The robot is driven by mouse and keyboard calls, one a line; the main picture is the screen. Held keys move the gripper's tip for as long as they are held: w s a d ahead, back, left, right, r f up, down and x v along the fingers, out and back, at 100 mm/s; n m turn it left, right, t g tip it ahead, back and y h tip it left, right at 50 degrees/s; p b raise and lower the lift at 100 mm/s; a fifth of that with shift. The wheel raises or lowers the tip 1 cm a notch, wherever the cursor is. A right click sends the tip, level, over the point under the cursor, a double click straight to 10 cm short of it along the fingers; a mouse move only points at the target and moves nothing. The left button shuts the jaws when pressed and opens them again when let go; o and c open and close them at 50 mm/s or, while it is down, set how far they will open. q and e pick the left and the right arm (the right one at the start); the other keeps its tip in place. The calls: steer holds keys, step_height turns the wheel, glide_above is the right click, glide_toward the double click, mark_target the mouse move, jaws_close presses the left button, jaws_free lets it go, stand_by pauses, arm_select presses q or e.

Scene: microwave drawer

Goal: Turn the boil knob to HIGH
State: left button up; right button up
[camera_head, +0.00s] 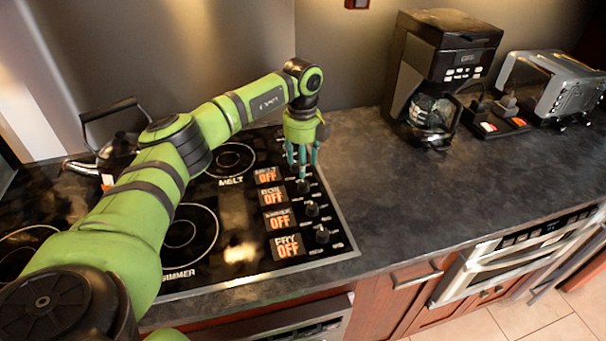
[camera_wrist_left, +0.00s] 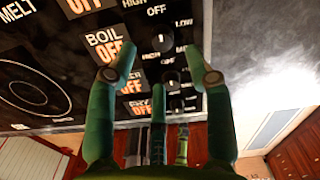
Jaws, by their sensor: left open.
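The stove's control panel has a column of displays, and the BOIL display (camera_head: 272,196) reads OFF; it also shows in the left wrist view (camera_wrist_left: 110,49). The black boil knob (camera_wrist_left: 162,43) sits to the right of that display, with OFF, LOW and HIGH marks around it. In the head view the boil knob (camera_head: 303,187) is just below the fingertips. My left gripper (camera_head: 303,164) points down over the panel, open and empty. My right gripper is not in view.
Other knobs, such as the fry knob (camera_head: 322,234), line the panel's right side. A dark kettle (camera_head: 118,150) stands at the back left of the stove. A coffee maker (camera_head: 445,70) and a toaster (camera_head: 555,85) stand right. The counter (camera_head: 400,205) between is clear.

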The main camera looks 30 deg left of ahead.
mark_target(303, 182)
arm_select(q)
step_height(303, 182, down, 6)
steer(key=shift+s+d+r+p, duration=0.1)
steer(key=shift+r+p, duration=0.05)
steer(key=shift+p, duration=0.8)
steer(key=shift+f, duration=0.4)
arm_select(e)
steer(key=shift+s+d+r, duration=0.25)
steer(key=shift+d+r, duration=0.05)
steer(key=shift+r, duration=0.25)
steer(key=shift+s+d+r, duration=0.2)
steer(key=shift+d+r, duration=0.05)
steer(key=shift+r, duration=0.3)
arm_select(q)
jaws_close()
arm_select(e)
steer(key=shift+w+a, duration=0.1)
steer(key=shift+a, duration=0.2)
